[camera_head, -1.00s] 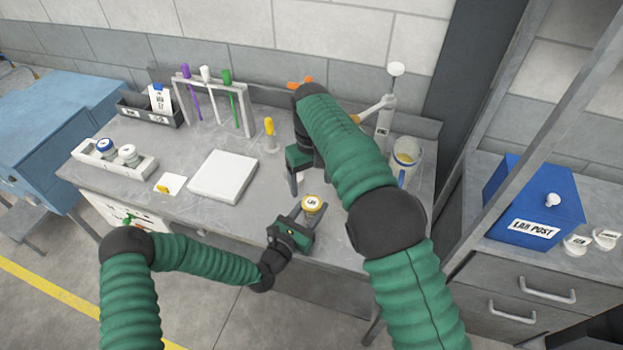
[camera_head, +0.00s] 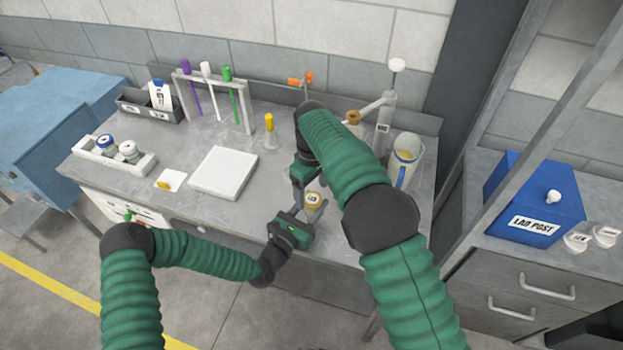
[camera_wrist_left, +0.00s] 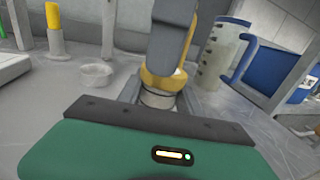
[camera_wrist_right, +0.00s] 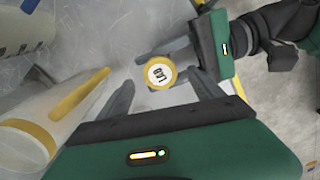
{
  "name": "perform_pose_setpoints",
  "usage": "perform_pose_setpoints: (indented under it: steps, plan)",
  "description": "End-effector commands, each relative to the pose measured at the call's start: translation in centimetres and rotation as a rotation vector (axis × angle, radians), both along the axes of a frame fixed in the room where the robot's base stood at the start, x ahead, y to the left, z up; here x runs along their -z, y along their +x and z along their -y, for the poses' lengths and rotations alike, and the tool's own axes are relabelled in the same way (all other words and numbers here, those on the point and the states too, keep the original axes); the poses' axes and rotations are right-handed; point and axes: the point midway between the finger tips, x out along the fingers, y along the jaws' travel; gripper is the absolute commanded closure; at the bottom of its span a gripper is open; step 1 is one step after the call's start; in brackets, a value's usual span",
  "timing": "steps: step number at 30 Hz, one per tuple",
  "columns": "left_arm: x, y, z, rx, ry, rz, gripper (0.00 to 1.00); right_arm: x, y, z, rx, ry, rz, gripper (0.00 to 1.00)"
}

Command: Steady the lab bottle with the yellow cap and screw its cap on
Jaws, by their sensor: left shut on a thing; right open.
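The lab bottle's yellow cap (camera_head: 312,199), with a round white label, is near the front edge of the bench. My left gripper (camera_head: 306,212) is shut on the bottle from the front. The left wrist view shows the cap (camera_wrist_left: 160,80) above a short pale part of the bottle (camera_wrist_left: 158,98), partly hidden by a right finger. My right gripper (camera_head: 306,188) is open just above and behind the cap. In the right wrist view the cap (camera_wrist_right: 160,73) lies beyond and between the spread right fingers (camera_wrist_right: 163,88); I cannot tell whether they touch it.
A white pad (camera_head: 222,174), a yellow-topped tube (camera_head: 269,130) and a rack of tubes (camera_head: 214,95) stand left of my right arm. A jug with a blue handle (camera_head: 403,160) stands to the right. A blue box (camera_head: 535,195) is on the right-hand cabinet.

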Motion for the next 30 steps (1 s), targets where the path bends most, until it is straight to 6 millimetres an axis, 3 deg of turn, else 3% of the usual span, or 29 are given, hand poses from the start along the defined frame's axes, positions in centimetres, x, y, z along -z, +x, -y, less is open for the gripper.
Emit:
perform_pose_setpoints:
  steps: [6, 15, 30]
  plan:
    - [-0.1, 0.0, 0.0, 0.000, -0.001, 0.001, 1.00, 2.2, 0.0, 0.0, -0.001, 0.000, -0.001, 0.24]
    - [-0.1, 0.0, 0.0, 0.000, -0.001, 0.001, 1.00, 2.4, 0.0, 0.0, 0.000, 0.001, 0.001, 0.25]
    - [0.0, 0.0, 0.0, 0.000, -0.001, 0.001, 1.00, 2.4, 0.0, 0.0, 0.000, 0.000, 0.001, 0.91]
